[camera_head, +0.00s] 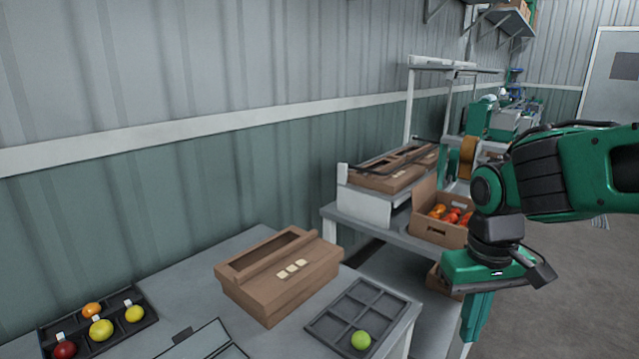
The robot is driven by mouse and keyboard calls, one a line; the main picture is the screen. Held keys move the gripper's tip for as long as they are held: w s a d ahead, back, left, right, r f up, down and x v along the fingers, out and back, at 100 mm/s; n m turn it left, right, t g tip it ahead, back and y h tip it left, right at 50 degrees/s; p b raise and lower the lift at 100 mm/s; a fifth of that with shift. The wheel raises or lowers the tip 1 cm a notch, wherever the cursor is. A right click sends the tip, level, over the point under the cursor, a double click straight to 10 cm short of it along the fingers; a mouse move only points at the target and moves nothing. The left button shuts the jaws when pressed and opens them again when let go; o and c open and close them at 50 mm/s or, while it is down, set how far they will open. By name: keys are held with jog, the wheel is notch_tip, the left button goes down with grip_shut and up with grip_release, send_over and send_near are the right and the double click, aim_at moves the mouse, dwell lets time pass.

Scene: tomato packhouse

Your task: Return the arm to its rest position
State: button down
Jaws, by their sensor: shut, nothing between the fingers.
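My green and black arm (560,180) reaches in from the right side and is bent, with its wrist turned downward. My gripper (472,330) points down beyond the right end of the grey table (225,265). Its green fingers are together with nothing between them. The gripper is apart from the table and holds nothing.
A brown cardboard box (290,290) stands on the table. A dark divided tray (335,318) holds a green tomato (361,340). Another dark tray (148,318) holds several coloured tomatoes. A box of red tomatoes (425,230) stands behind my wrist. Grey floor (560,290) is clear at right.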

jog(key=s+d+f+m, duration=0.2)
jog(key=s+d+m, duration=0.5)
jog(key=s+d, duration=0.6)
jog(key=shift+d+y, duration=0.3)
jog(key=shift+d, duration=0.85)
